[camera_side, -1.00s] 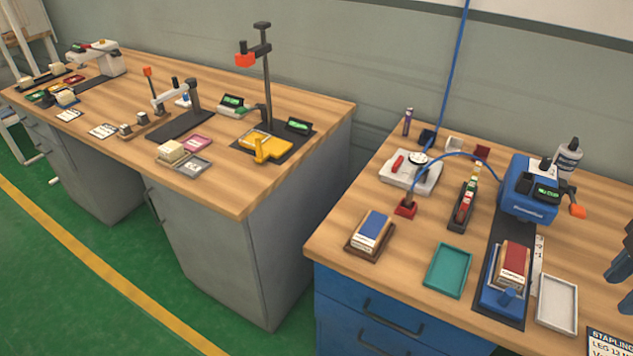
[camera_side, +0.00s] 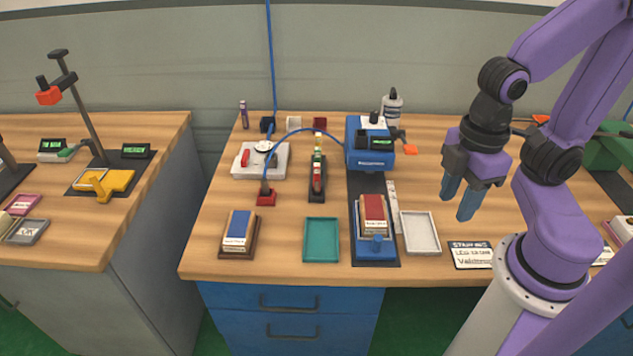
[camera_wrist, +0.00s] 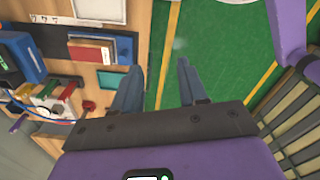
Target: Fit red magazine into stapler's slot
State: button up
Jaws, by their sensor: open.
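The blue stapler (camera_side: 370,152) stands at the back of the right-hand table, on a dark strip. A slim red piece, which looks like the magazine (camera_side: 317,180), is in a black holder (camera_side: 316,196) left of the stapler, with green and yellow pieces behind it. The stapler's slot cannot be made out. My gripper (camera_side: 460,197) is open and empty, above the table to the right of the stapler and well apart from the red piece. In the wrist view my gripper (camera_wrist: 161,68) has nothing between its fingers, and the stapler (camera_wrist: 27,55) shows at the left.
A red-topped block (camera_side: 374,212) sits on a blue fixture in front of the stapler. A blue-topped block (camera_side: 238,228), a teal tray (camera_side: 321,240) and a white tray (camera_side: 420,233) are near the front. A blue hose (camera_side: 290,133) arches left of the stapler. A bottle (camera_side: 391,106) stands behind it.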

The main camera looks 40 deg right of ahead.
jog(key=shift+o, duration=0.6)
jog(key=w+a+r+n, duration=0.2)
jog(key=w+a+n, duration=0.15)
jog(key=w, duration=0.45)
jog(key=n, duration=1.1)
send_over(317, 165)
notch_tip(317, 165, down, 2)
jog(key=f, duration=1.2)
jog(key=shift+w, duration=0.3)
jog(key=shift+s+f, duration=0.15)
jog(key=shift+f, duration=1.2)
jog(key=shift+s+f, duration=0.1)
jog(key=shift+f, duration=1.25)
grip_shut()
